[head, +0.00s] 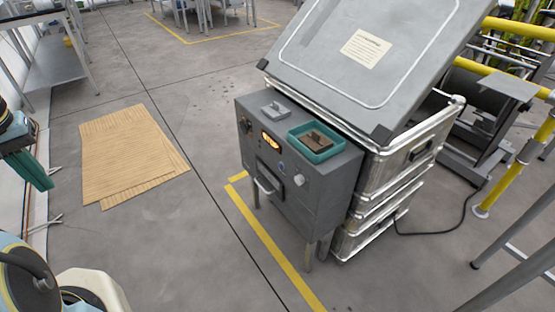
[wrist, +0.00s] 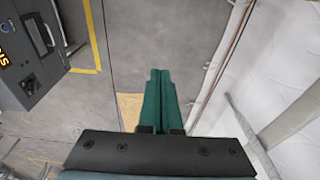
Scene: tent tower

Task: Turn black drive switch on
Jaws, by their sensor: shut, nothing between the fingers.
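A grey control cabinet (head: 330,205) on legs stands right of centre in the head view. Its front face has an orange lit display (head: 270,140), a black round control (head: 245,125) at the upper left, a dark square panel, a pale handle (head: 264,187) and a light knob (head: 299,180). I cannot tell which control is the black drive switch or how it is set. The cabinet (wrist: 35,50) also shows at the left of the wrist view. My gripper (head: 42,183) is at the far left, well away from the cabinet. Its green fingers (wrist: 160,75) are shut and empty.
On the cabinet top are a teal tray (head: 334,152) with a brown piece and a grey block (head: 275,109). Metal cases (head: 400,165) with a tilted grey lid stand behind. Yellow rails (head: 530,150) are at right. The floor between my gripper and the cabinet holds flat wooden sheets (head: 130,150).

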